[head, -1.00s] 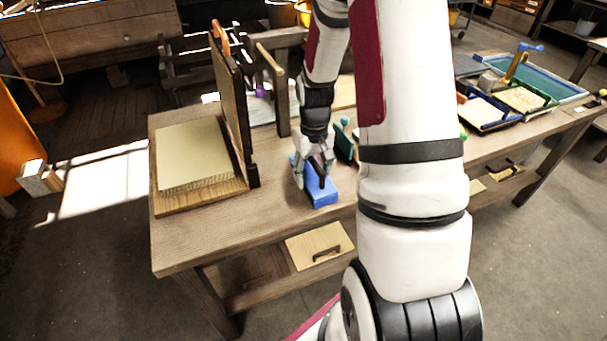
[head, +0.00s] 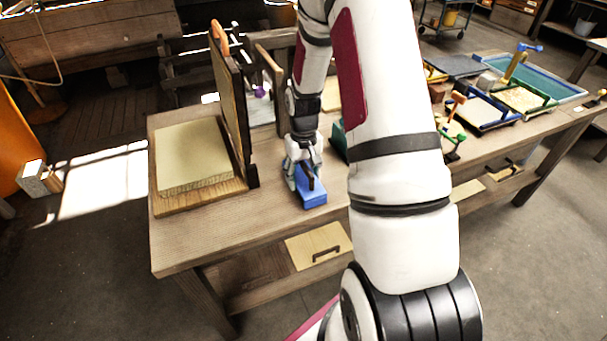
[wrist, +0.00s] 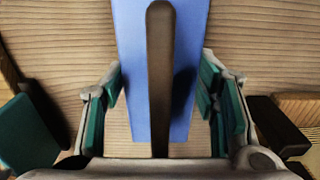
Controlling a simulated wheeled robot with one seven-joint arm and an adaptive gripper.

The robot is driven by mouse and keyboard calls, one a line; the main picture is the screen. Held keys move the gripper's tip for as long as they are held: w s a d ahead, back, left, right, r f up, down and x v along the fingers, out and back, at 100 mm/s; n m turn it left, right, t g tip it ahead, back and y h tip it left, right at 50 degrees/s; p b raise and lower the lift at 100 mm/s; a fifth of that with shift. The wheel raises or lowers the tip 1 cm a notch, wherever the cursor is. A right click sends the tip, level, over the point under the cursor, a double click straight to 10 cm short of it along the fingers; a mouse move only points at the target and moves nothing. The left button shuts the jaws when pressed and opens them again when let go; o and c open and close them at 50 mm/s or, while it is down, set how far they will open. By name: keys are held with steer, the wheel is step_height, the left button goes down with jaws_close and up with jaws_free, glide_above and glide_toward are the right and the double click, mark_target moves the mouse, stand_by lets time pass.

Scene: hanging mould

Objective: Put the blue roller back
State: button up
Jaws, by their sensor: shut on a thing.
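A blue block-shaped tool (head: 313,199) with a long brown handle is on or just above the workbench, right of the upright board. I cannot tell whether it touches the wood, nor see any roller shape on it. My gripper (head: 303,172) comes down over it from above. In the wrist view the tool (wrist: 185,110) lies lengthwise between the green finger pads of my gripper (wrist: 162,85), with the brown handle along its middle. The fingers are shut on its sides.
A pale slab (head: 192,155) lies on a wooden base at left, beside the upright hinged board (head: 232,105). A dark green item (head: 339,140) stands close right of my gripper. Trays (head: 482,110) and a blue-handled yellow post (head: 518,62) stand farther right. Bare bench (head: 225,230) lies in front.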

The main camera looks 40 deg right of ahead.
steer(key=shift+s+f, duration=0.1)
steer(key=shift+f, duration=0.4)
steer(key=shift+c, duration=2.3)
steer(key=o, duration=1.5)
steer(key=shift+f, duration=0.15)
